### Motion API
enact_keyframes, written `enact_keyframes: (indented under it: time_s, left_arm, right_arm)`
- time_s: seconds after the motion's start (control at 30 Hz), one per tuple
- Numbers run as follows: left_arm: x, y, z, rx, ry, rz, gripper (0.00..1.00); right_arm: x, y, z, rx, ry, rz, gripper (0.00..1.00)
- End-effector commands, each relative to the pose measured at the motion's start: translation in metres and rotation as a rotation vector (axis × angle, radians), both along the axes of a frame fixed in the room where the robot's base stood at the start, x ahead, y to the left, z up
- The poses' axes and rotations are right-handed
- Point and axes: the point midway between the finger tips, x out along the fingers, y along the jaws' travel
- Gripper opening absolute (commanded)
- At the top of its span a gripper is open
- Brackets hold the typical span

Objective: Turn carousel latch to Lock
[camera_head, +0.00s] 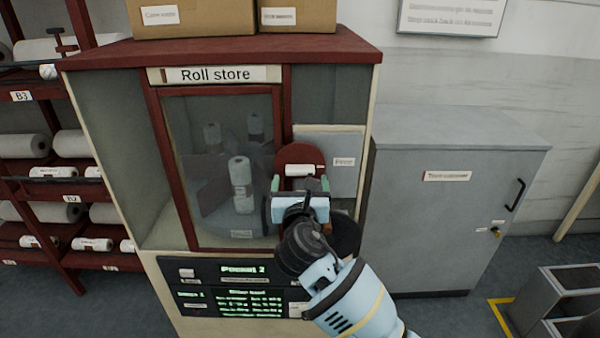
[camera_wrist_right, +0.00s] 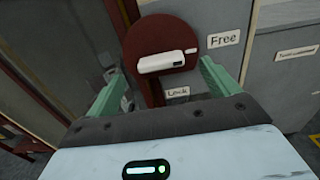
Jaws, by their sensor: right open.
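The carousel latch is a white handle (camera_head: 299,170) on a dark red round plate (camera_head: 298,153), right of the glass door of the Roll store cabinet. In the right wrist view the handle (camera_wrist_right: 160,62) lies nearly level across the red plate (camera_wrist_right: 158,36). Its right end faces the Free label (camera_wrist_right: 224,40); the Lock label (camera_wrist_right: 178,92) is below the plate. My right gripper (camera_head: 300,184) is open, its green fingers spread to the left and right, just below and in front of the handle. No grip on the handle shows. My left gripper is not in view.
Behind the glass door (camera_head: 222,150) stand white rolls (camera_head: 241,180). A display panel (camera_head: 240,285) reading "Pocket 2" is below. A grey cabinet (camera_head: 440,230) stands to the right and a shelf rack with rolls (camera_head: 25,147) to the left. Cardboard boxes (camera_head: 190,22) sit on top.

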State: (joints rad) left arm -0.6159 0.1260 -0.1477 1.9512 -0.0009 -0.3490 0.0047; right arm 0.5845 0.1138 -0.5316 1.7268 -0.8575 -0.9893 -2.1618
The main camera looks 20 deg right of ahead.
Motion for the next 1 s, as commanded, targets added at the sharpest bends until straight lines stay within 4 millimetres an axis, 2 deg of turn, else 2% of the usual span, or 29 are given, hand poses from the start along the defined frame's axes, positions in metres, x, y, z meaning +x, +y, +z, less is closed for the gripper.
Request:
enact_keyframes:
  time_s: [0.1, 0.3, 0.5, 0.77, 1.0]
  left_arm:
    - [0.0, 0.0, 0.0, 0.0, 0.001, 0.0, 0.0]
    - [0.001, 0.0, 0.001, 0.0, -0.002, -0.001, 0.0]
    - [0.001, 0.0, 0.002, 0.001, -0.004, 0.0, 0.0]
    - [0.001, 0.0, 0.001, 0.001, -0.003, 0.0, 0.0]
    - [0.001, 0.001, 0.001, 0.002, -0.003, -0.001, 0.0]
  right_arm:
    - [0.019, -0.005, 0.0, -0.002, 0.001, -0.001, 0.87]
    - [0.04, -0.011, 0.001, 0.0, -0.001, -0.001, 0.87]
    - [0.048, -0.014, 0.0, 0.0, 0.001, 0.0, 0.87]
    - [0.049, -0.014, 0.0, 0.001, 0.001, 0.0, 0.87]
    - [0.048, -0.014, 0.0, 0.001, 0.001, 0.0, 0.56]
